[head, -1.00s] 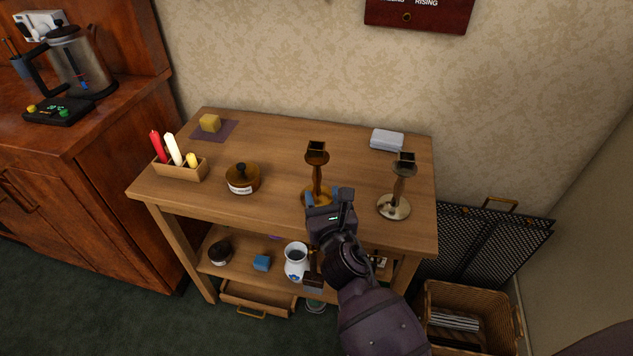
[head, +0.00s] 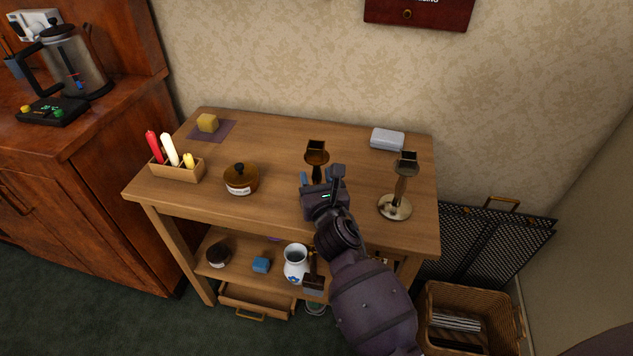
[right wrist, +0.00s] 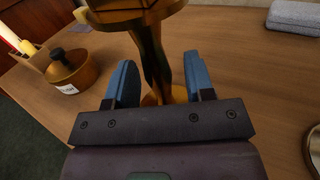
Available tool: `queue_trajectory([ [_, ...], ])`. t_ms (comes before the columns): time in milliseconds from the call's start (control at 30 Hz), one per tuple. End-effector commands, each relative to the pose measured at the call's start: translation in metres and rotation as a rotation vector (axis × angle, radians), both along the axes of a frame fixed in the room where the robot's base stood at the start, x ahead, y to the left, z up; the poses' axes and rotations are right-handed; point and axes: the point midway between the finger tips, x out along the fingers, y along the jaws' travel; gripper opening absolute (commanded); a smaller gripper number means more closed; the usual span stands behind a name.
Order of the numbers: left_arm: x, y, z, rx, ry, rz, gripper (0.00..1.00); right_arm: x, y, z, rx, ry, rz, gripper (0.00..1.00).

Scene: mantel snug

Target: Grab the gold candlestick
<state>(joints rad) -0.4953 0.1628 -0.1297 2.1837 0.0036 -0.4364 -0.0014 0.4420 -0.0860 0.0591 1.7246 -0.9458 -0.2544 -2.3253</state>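The gold candlestick (head: 316,155) stands upright on the wooden table; its lower part is hidden behind my right gripper in the head view. My right gripper (head: 316,177) is open, with its blue fingers on either side of the candlestick's stem. In the right wrist view the stem (right wrist: 151,50) rises between the two fingers (right wrist: 160,82), with a gap visible on each side. A second candlestick (head: 395,208) with a paler, silvery base stands to the right. My left gripper is not in view.
A lidded brown pot (head: 240,180) and a candle box (head: 178,172) stand to the left on the table. A pale grey block (head: 387,139) lies at the back right. A white vase (head: 296,262) stands on the lower shelf. The table's middle back is clear.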

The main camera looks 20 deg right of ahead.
Motion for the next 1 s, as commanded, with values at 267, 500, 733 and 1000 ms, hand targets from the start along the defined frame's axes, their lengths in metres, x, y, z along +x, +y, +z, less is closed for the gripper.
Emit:
queue_trajectory([
  [267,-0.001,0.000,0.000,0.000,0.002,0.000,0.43,0.000,0.000,0.000,0.000,0.000,0.000,0.06],
  [500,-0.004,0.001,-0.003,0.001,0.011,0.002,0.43,0.000,0.000,0.000,0.000,-0.001,0.001,0.00],
  [733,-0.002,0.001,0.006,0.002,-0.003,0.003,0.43,0.001,0.000,0.017,-0.001,-0.009,0.002,0.00],
  [1000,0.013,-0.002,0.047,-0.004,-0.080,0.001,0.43,0.001,-0.001,0.082,-0.004,-0.022,0.002,0.00],
])
